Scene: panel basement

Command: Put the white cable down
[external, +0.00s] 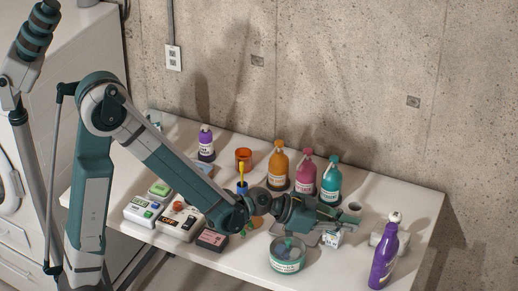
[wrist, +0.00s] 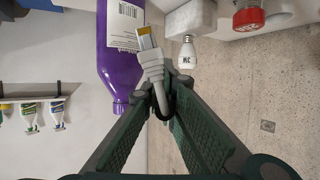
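The white cable (wrist: 152,72) is a light grey-white lead with a flat plug that has a yellowish end. In the wrist view it is bent and passes between the tips of my gripper (wrist: 160,108), which are closed together on it. In the external view my gripper (external: 338,216) is low over the right half of the white table (external: 235,262). The cable is too small to make out for certain there.
The purple bottle (external: 383,264) stands at the table's right front. A green tub (external: 287,256) is in front of my gripper. Orange (external: 278,168), pink (external: 306,175) and teal (external: 330,180) bottles stand behind.

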